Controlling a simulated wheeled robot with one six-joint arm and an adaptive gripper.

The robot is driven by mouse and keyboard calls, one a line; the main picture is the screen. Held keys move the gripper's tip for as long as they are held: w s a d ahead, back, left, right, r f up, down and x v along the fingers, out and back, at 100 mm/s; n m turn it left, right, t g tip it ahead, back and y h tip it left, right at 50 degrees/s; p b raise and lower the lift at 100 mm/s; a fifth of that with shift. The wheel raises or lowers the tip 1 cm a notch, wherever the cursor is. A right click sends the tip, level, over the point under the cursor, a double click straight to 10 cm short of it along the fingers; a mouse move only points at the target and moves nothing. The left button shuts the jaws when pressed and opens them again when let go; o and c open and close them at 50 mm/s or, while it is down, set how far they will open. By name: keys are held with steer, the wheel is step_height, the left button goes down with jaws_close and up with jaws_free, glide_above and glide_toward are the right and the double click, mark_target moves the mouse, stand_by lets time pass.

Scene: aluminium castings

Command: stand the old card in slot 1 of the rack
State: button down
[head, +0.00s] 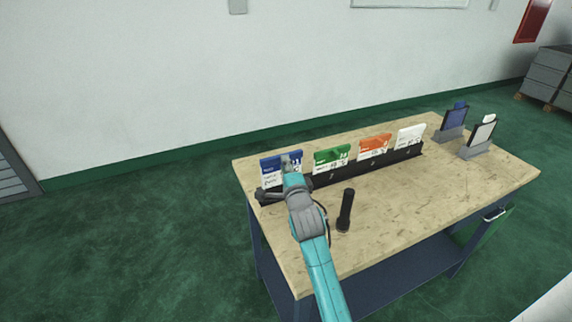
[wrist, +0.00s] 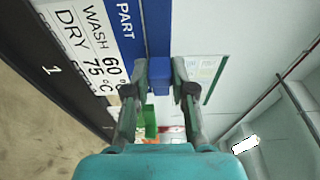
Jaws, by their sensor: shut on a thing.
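A blue-topped card (head: 268,163) with a white lower part stands upright at the left end of the black rack (head: 340,174). In the wrist view the card (wrist: 129,28) reads PART, WASH 60, DRY 75 °C. The rack's front (wrist: 30,42) beside it bears the number 1. My gripper (wrist: 166,76) is shut on the card's blue tab (wrist: 182,73). The card's lower edge is hidden behind the rack's front, so I cannot tell how deep it sits. No mark shows that it is the old card.
Green (head: 331,155), orange (head: 374,146) and white (head: 411,134) cards stand along the rack to the right. Two small stands with a blue (head: 454,119) and a pale card (head: 483,132) are at the right.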

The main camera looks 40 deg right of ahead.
steer(key=shift+f, duration=1.3)
steer(key=c, duration=0.9)
jaws_free()
steer(key=v, duration=1.2)
steer(key=shift+s+f, duration=0.1)
